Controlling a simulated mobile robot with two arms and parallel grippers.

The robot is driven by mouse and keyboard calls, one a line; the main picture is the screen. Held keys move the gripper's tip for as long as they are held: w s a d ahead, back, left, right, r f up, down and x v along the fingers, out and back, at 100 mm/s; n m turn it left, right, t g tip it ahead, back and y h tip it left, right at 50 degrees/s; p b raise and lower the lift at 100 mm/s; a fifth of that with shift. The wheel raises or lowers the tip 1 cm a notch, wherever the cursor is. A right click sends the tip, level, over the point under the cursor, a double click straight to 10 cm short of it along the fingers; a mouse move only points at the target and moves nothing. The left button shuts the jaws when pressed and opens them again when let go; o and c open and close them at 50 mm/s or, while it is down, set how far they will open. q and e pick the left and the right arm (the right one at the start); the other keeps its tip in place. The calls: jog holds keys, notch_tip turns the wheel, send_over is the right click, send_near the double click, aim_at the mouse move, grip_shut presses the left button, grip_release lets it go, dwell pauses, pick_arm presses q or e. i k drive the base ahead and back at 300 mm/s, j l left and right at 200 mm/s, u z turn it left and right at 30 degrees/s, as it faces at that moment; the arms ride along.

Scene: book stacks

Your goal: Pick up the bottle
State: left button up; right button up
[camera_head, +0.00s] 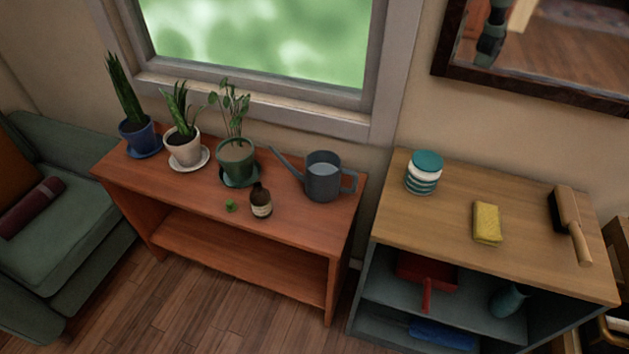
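A small dark brown bottle (261,201) with a pale label stands upright on the front part of the reddish wooden shelf unit (285,229). A small green leafy bit (230,206) lies just left of it. A grey watering can (322,178) stands behind and to its right. A teal object (508,300), perhaps another bottle, is partly in shadow inside the cabinet on the right. Neither of my grippers is in view.
A green potted plant (236,155) stands behind the bottle, with a white pot (185,147) and a blue pot (138,136) further left. The cabinet top (450,215) holds a yellow sponge (487,223), a brush (570,225) and stacked round items (424,173). Wooden floor (215,315) lies in front.

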aim_at(261, 199)
jog(key=k+l, duration=0.1)
jog(key=l, duration=0.4)
jog(key=k+l, duration=0.1)
jog(key=l, duration=0.35)
jog(key=k+l, duration=0.1)
jog(key=l, duration=0.4)
jog(key=k+l+u, duration=0.1)
jog(key=l, duration=0.35)
